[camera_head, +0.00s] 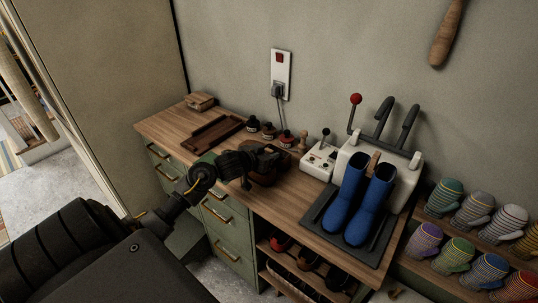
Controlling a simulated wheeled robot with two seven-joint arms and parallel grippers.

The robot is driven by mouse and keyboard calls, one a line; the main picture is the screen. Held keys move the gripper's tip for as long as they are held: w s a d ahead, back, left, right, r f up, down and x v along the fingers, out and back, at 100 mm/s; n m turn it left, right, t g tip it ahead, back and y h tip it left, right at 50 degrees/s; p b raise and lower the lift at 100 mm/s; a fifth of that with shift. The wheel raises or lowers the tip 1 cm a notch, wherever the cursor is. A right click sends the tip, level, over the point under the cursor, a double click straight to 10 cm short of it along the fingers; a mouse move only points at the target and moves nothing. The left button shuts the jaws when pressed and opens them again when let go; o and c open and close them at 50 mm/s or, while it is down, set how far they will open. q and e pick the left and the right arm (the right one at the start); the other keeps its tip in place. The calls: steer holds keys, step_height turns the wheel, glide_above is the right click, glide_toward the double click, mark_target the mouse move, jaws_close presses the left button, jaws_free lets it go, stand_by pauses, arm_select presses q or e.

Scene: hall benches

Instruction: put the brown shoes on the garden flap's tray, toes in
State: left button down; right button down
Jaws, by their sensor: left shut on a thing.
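My left gripper (258,157) is over the wooden bench top, its arm coming in from the lower left. It is shut on a dark brown thing (272,177) that looks like the brown shoes. The gripper covers much of it, so I cannot tell which way the toes point or whether it touches the bench. A shallow brown tray (212,134) lies on the bench to the left of the gripper. I cannot tell whether it is the garden flap's tray; no flap shows clearly. My right gripper is not in view.
Blue boots (349,203) stand on a black tray (316,218) before a white machine (407,174) with upright handles. Small tins (286,137) stand behind the gripper. More footwear (308,255) sits on the shelf below. Striped mittens (458,251) fill the right rack.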

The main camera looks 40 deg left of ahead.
arm_select(q)
steer(key=c, duration=1.5)
jaws_free()
steer(key=shift+f, duration=0.1)
steer(key=o, duration=0.4)
